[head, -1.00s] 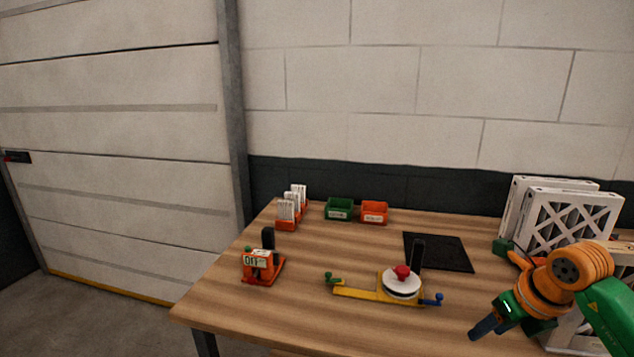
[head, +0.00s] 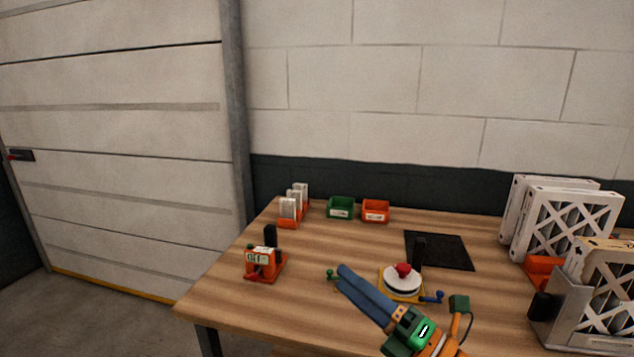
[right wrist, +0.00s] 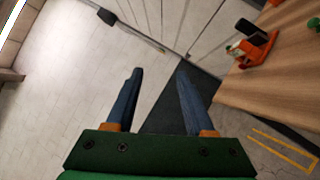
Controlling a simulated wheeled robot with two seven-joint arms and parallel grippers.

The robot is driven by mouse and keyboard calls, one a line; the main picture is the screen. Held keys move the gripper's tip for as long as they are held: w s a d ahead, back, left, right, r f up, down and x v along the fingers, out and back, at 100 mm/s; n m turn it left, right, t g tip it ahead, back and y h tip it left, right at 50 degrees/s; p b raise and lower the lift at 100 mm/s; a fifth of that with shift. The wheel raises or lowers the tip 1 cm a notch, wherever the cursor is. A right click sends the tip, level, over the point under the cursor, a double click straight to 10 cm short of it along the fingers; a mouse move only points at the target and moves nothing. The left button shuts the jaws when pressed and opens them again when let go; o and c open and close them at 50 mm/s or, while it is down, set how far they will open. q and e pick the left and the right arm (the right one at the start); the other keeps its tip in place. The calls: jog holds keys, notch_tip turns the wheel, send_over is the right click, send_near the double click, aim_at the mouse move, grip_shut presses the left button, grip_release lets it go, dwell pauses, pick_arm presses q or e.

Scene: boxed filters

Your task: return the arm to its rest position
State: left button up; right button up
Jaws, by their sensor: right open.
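My right gripper (head: 343,275) reaches in from the bottom of the head view, its blue fingers pointing up and left over the front of the wooden table (head: 225,300). It covers part of the yellow fixture with the white disc (head: 403,284) and red knob. In the right wrist view the two blue fingers of my right gripper (right wrist: 160,92) stand apart, with nothing between them. My left gripper is not in view.
An orange numbered device (head: 262,264) stands at the table's left. Card holders (head: 290,208), a green bin (head: 340,208) and an orange bin (head: 375,211) stand at the back. A black mat (head: 450,252) lies right of centre. Boxed filters (head: 567,222) stand at the right.

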jog(key=s+d+f+m+t+h, duration=0.1)
jog(key=d+f+m+h, duration=0.7)
jog(key=m, duration=0.5)
jog(key=s+d+f+m+t+h, duration=0.1)
jog(key=s+d+f+m+h, duration=0.1)
jog(key=d+f+m+h, duration=0.7)
jog(key=s+a+f+m+g+y, duration=0.1)
jog(key=s+a+f+m+g, duration=0.25)
jog(key=s+f+g, duration=0.55)
jog(key=s+a+f+m+g, duration=0.2)
jog(key=s+f+m+g, duration=0.25)
jog(key=s, duration=0.75)
notch_tip(320, 180, down, 17)
jog(key=s, duration=0.2)
jog(key=s+d+f+g, duration=0.1)
jog(key=s+d+f, duration=0.1)
jog(key=s+f, duration=0.8)
jog(key=shift+s+f, duration=0.25)
jog(key=shift+s, duration=0.85)
jog(key=shift+g, duration=0.25)
